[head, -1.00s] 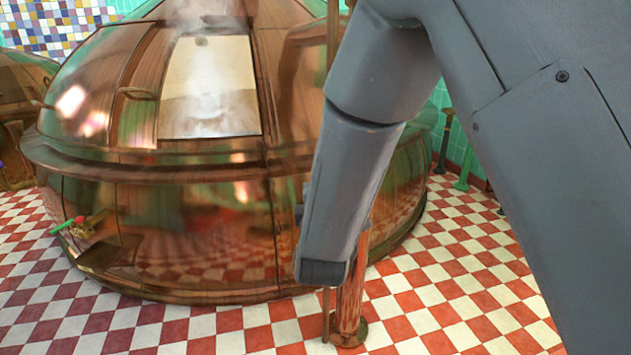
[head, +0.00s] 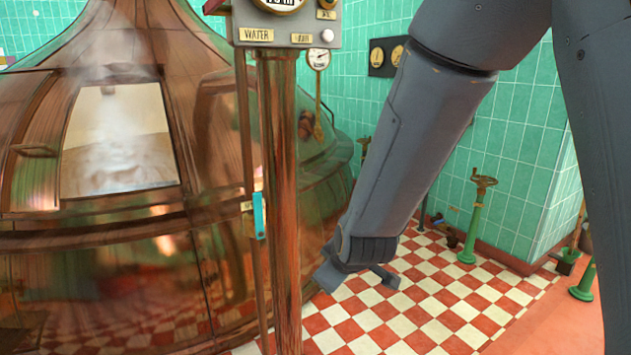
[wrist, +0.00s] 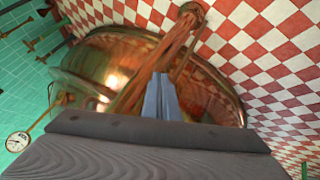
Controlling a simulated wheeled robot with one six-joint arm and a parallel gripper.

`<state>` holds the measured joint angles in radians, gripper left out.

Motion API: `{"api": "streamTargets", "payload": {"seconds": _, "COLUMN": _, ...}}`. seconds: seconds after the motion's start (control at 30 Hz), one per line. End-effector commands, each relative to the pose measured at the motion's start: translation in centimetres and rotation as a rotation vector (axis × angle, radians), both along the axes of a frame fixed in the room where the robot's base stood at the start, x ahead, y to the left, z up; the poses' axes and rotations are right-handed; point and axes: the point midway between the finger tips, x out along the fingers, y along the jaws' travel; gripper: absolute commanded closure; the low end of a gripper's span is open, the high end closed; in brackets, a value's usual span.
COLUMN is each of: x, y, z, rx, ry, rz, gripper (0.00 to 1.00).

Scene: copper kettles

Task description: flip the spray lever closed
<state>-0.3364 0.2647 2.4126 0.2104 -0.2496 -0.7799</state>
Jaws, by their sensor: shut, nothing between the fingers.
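The spray lever (head: 259,215) is a small cyan handle hanging upright against a thin rod, beside the copper post (head: 283,190). A small pale label at its left is only partly readable. My gripper (head: 383,277) is to the right of the lever and lower in the head view, clearly apart from it. In the wrist view my gripper (wrist: 160,80) has its grey fingers together with nothing held. The copper post also shows behind the fingers there (wrist: 150,65). I cannot make out the lever in the wrist view.
A large copper kettle (head: 110,240) with a steaming hatch fills the left. A grey control box (head: 290,22) with a WATER label tops the post. A green valve stand (head: 475,220) stands at the right. Checkered floor (head: 405,325) is open below my gripper.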

Motion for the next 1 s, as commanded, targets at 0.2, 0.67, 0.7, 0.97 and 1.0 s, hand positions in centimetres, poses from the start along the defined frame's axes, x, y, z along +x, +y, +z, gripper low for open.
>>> {"api": "streamTargets", "payload": {"seconds": 0.2, "x": -10.0, "y": -9.8, "z": 0.3, "rx": 0.125, "ry": 0.404, "rz": -0.417, "gripper": 1.00}}
{"api": "streamTargets", "payload": {"seconds": 0.67, "x": -19.2, "y": -16.6, "z": 1.3, "rx": 0.169, "ry": 0.669, "rz": -0.893, "gripper": 1.00}}
{"api": "streamTargets", "payload": {"seconds": 0.7, "x": -17.7, "y": -16.8, "z": 1.0, "rx": 0.188, "ry": 0.631, "rz": -0.912, "gripper": 1.00}}
{"api": "streamTargets", "payload": {"seconds": 0.97, "x": -1.4, "y": -15.2, "z": -0.2, "rx": 0.547, "ry": 0.257, "rz": -1.021, "gripper": 1.00}}
{"api": "streamTargets", "payload": {"seconds": 1.0, "x": 1.1, "y": -14.3, "z": -0.1, "rx": 0.626, "ry": 0.214, "rz": -1.020, "gripper": 1.00}}
